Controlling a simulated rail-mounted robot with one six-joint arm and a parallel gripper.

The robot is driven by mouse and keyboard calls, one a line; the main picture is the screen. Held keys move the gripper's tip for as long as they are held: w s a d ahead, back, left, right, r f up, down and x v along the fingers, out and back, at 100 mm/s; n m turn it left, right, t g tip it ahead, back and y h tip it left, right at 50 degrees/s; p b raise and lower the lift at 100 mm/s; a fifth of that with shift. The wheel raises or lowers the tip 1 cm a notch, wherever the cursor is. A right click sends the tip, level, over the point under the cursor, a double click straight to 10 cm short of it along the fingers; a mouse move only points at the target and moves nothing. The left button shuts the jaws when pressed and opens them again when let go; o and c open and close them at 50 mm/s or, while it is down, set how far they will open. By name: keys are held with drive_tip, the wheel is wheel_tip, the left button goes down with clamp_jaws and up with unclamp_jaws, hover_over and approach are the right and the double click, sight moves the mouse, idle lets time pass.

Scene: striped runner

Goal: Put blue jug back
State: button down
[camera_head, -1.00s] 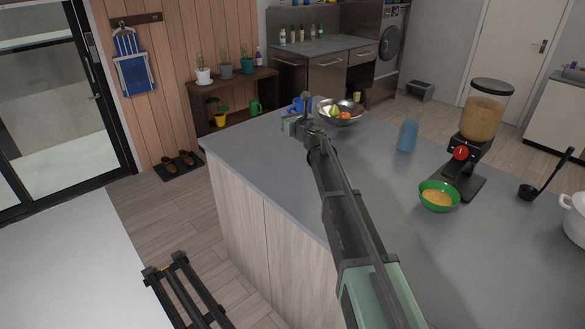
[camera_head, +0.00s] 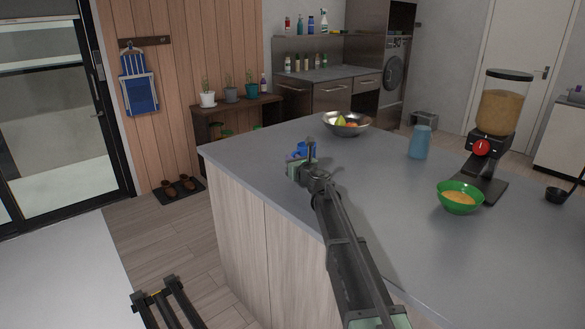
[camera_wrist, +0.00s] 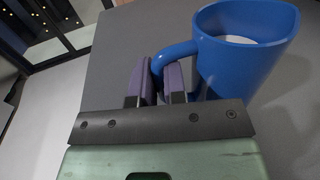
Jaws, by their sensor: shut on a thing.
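The blue jug (camera_wrist: 243,55) fills the upper right of the wrist view, its open rim up and slightly tilted in the picture. My gripper (camera_wrist: 160,78) is shut on its looped handle, with one purple-grey finger on each side. In the head view only a small part of the blue jug (camera_head: 299,148) shows behind my gripper (camera_head: 298,165), near the left edge of the grey island. I cannot tell whether the jug's base touches the counter.
The grey island top (camera_head: 365,180) has free room around its middle. A metal fruit bowl (camera_head: 360,129) stands behind the jug. A light blue container (camera_head: 420,143), a dispenser (camera_head: 488,130) and a green bowl (camera_head: 460,201) stand to the right. A plant shelf (camera_head: 235,108) is beyond.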

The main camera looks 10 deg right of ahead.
drive_tip(key=shift+f, duration=0.1)
drive_tip(key=c, duration=1.2)
unclamp_jaws()
drive_tip(key=shift+s+r, duration=0.1)
drive_tip(key=shift+r, duration=0.15)
drive_tip(key=v, duration=1.2)
